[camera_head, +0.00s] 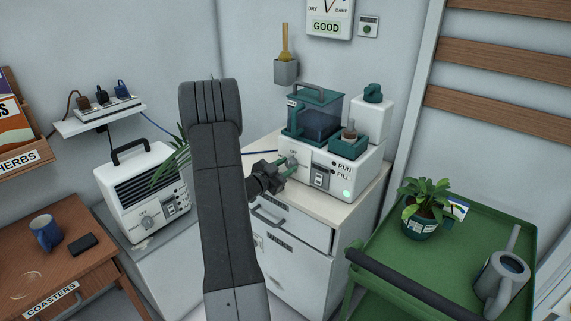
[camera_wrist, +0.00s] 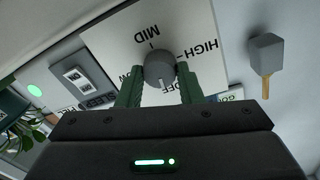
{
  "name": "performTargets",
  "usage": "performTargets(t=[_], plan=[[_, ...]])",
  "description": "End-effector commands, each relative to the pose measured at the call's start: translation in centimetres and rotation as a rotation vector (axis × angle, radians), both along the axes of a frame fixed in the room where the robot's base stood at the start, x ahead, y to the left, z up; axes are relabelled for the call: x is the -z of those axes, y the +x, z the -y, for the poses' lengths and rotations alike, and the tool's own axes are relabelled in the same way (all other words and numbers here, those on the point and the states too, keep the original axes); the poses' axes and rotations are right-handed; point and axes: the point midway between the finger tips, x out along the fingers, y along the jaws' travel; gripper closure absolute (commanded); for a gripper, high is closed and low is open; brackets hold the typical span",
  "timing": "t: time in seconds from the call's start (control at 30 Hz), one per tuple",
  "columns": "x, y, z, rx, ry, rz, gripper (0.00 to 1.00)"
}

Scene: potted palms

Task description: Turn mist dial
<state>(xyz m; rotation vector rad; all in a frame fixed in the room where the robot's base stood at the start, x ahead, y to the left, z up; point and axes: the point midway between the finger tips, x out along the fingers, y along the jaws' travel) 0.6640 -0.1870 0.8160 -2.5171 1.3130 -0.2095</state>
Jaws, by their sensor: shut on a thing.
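The mist dial is a round grey knob (camera_wrist: 160,66) on a white label plate (camera_wrist: 112,40) marked MID, HIGH, OFF and a partly covered LOW. In the wrist view my gripper (camera_wrist: 160,72) has its two green fingers on either side of the knob, shut on it. The knob's pointer setting is hard to read. In the head view my gripper (camera_head: 288,167) reaches from the left to the front of the white humidifier unit (camera_head: 367,171), where the dial is mostly hidden behind the fingers.
A green cart (camera_head: 460,235) with a plant and watering can is at right; a heater (camera_head: 145,190) is at left.

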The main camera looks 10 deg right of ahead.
Motion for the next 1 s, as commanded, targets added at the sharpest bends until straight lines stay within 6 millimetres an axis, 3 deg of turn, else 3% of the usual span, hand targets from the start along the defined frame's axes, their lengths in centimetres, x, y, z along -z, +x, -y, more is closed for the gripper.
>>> performTargets(t=[0.3, 0.87, 0.9, 1.0], plan=[[0.12, -0.04, -0.02, 0.000, -0.074, -0.101, 0.90], [0.19, -0.05, -0.02, 0.001, -0.090, -0.120, 0.90], [0.18, -0.05, -0.01, 0.001, -0.090, -0.120, 0.59], [0.15, -0.03, -0.01, 0.000, -0.090, -0.119, 0.45]])
